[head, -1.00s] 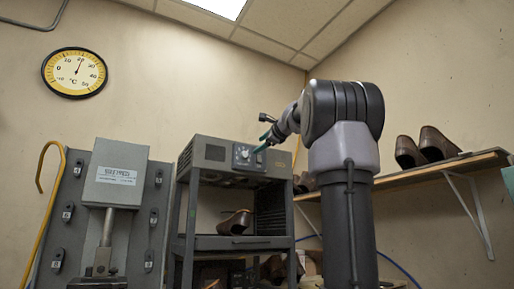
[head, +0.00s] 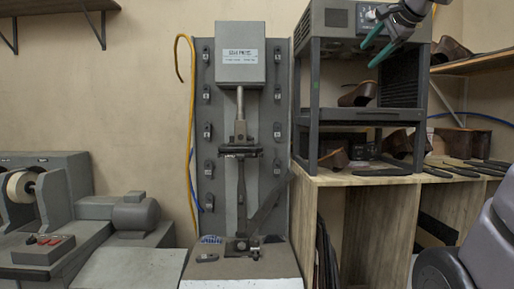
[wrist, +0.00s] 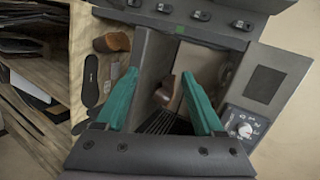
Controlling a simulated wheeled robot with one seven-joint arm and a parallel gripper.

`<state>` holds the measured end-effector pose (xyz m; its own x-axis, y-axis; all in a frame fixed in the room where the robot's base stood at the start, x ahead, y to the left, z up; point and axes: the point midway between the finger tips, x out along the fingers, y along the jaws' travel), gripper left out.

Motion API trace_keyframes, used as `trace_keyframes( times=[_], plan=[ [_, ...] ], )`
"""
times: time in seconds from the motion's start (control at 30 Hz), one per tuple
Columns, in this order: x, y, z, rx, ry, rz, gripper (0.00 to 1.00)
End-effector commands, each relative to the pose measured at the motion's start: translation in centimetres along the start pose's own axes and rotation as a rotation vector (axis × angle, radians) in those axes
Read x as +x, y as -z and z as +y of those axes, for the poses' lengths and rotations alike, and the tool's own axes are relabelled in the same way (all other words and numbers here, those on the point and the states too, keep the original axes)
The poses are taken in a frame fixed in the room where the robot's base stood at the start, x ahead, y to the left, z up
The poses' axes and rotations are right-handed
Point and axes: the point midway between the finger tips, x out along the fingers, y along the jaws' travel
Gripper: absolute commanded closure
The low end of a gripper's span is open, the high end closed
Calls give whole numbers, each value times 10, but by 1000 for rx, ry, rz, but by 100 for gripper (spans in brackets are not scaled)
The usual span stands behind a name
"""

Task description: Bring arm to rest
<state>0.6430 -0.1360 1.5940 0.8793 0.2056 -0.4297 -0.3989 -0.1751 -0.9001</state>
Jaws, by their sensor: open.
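My gripper (head: 390,42) has green fingers and shows at the upper right of the head view, in front of the top of a grey rack-like unit (head: 313,95). In the wrist view my gripper (wrist: 163,100) is open, its two green fingers spread wide with nothing between them that they touch. A brown shoe (wrist: 163,92) shows beyond the fingers, inside the unit. The same shoe (head: 358,94) sits on the unit's shelf in the head view. Part of my arm shows at the lower right of the head view.
A tall grey press (head: 240,70) stands in the middle, with a yellow hose (head: 190,120) beside it. A grey machine with a motor (head: 135,212) is at the left. A wooden bench (head: 345,178) carries shoe parts and dark tools. A wall shelf (head: 475,66) is at the right.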

Motion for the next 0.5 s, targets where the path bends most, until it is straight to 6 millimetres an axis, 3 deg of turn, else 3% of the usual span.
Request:
trace_keyframes(
  times=[0.03, 0.1, 0.3, 0.4, 0.5],
  plan=[
    [0, -23, 33, -87, -53, -29, 30],
    [-1, -51, 79, -226, -127, -67, 30],
    [-11, -112, 206, -599, -305, -185, 30],
    [-16, -128, 252, -736, -364, -234, 30],
    [-21, -137, 281, -821, -401, -265, 30]
  ],
)
